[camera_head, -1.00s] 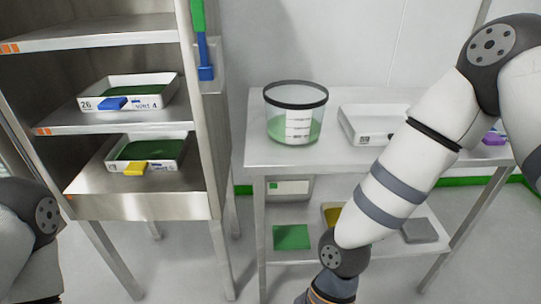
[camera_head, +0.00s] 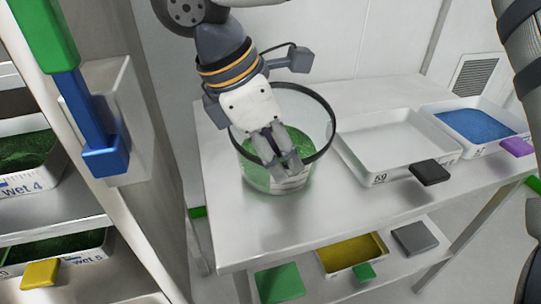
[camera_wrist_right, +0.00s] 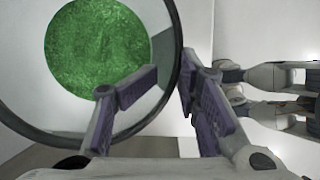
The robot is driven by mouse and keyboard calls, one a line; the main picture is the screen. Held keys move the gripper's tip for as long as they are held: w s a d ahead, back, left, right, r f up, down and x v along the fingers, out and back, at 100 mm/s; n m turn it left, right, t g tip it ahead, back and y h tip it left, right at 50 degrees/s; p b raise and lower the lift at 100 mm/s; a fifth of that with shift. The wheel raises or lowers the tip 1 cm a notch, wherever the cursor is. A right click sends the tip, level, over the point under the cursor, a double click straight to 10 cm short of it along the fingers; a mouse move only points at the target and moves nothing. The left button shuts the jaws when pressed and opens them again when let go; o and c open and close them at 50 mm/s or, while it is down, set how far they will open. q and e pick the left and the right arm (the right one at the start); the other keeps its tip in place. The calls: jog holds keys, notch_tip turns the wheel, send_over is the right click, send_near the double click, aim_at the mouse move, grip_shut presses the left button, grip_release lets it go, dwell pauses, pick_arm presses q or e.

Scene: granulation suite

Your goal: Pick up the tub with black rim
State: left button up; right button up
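The clear tub with a black rim (camera_head: 253,181) stands upright on the steel table, with green granules in its bottom. My right gripper (camera_head: 281,165) points down at the tub's near side and covers part of it in the head view. In the right wrist view, the gripper (camera_wrist_right: 180,85) is open. One finger lies over the tub's mouth and the other lies outside the black rim (camera_wrist_right: 178,40), with the rim passing between them. I cannot tell whether either finger touches the wall. My left gripper is not in view.
A white tray (camera_head: 343,158) with a black tag and a tray of blue material (camera_head: 455,143) stand right of the tub. The table's lower shelf (camera_head: 330,290) holds a yellow-filled tray. A steel rack (camera_head: 150,230) stands close on the left, with a blue-and-green handled tool (camera_head: 98,120).

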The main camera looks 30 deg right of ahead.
aim_at(289, 175)
jog(key=x, duration=0.6)
jog(key=shift+a+f+b, duration=0.15)
jog(key=shift+f+b, duration=0.1)
jog(key=shift+b, duration=0.1)
jog(key=shift+w+r, duration=0.1)
grip_shut()
